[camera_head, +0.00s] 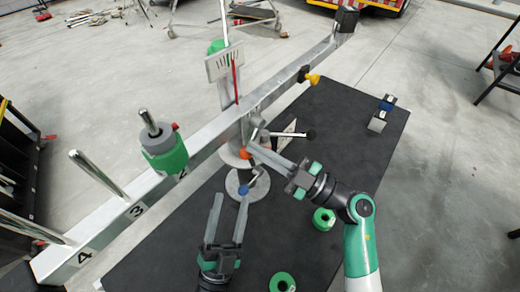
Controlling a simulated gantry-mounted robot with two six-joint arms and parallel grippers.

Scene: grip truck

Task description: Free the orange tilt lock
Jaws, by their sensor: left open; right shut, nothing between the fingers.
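The orange tilt lock (243,154) is a small orange knob on the stand, just below the long metal beam (205,145). My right gripper (253,152) comes in from the lower right, shut and empty. Its fingertips are right beside the orange knob; I cannot tell whether they touch it. My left gripper (230,198) is open and empty, pointing up the picture from the lower edge. The fingers of my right gripper hide part of the stand.
The beam runs diagonally above the black table (170,240), with upright pegs and a green-and-grey weight (164,152) at its left. A yellow knob (313,79) is on its right half. Green rings (323,219) lie on the table, and small blocks (377,121) stand at right.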

